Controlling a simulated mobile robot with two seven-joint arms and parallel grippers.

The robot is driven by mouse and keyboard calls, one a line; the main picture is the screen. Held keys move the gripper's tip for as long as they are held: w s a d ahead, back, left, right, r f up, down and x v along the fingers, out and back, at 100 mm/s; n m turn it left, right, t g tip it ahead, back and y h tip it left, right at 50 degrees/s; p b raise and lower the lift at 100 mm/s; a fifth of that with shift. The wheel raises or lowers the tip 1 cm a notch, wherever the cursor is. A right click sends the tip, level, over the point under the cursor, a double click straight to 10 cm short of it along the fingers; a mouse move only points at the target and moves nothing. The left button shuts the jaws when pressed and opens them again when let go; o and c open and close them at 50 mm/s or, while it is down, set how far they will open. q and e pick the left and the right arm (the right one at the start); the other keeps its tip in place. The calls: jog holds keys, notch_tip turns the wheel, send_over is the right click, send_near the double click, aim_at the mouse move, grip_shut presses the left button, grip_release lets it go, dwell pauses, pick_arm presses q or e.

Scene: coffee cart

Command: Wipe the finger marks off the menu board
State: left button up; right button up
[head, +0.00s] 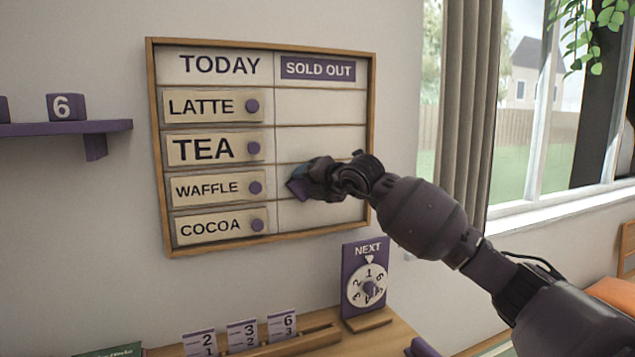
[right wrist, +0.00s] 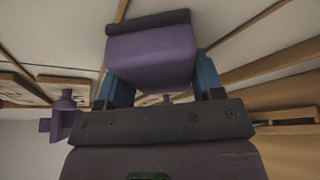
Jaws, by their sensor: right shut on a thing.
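The menu board (head: 322,105) hangs on the wall in a wooden frame. Its left column holds the plates LATTE, TEA, WAFFLE and COCOA, each with a purple knob; its right column is headed SOLD OUT and holds no plates. My right gripper (head: 306,186) is at the lower part of the right column, close to the board. It is shut on a purple block-like wiper (right wrist: 150,58), which shows between the blue fingers in the right wrist view. Whether the wiper touches the board is unclear. No finger marks can be made out; my gripper hides part of the board. My left gripper is not in view.
A purple NEXT dial stand (head: 364,282) and a wooden holder (head: 290,343) with number cards stand on the counter below the board. A curtain (head: 463,100) and window are at right.

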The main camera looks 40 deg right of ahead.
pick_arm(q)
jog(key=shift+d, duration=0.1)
pick_arm(e)
jog(key=shift+a, duration=0.15)
jog(key=shift+s+a+r+p, duration=0.15)
jog(key=shift+s+p, duration=0.2)
jog(key=shift+s, duration=0.4)
jog(key=shift+s+a+f+p, duration=0.1)
jog(key=shift+s+a+p, duration=0.15)
jog(key=shift+s, duration=0.5)
jog(key=shift+s+a+r+p, duration=0.1)
jog(key=shift+s+p, duration=0.3)
jog(key=shift+s, duration=0.35)
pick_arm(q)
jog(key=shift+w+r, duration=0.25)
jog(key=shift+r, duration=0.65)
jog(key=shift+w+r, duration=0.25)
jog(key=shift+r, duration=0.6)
pick_arm(e)
jog(key=shift+s+a, duration=0.15)
jog(key=shift+s, duration=0.5)
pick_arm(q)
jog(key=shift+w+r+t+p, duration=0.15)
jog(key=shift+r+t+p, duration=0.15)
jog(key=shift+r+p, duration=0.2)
pick_arm(e)
jog(key=shift+s+a, duration=0.2)
jog(key=shift+s, duration=0.55)
jog(key=shift+s+a, duration=0.15)
jog(key=shift+s, duration=0.55)
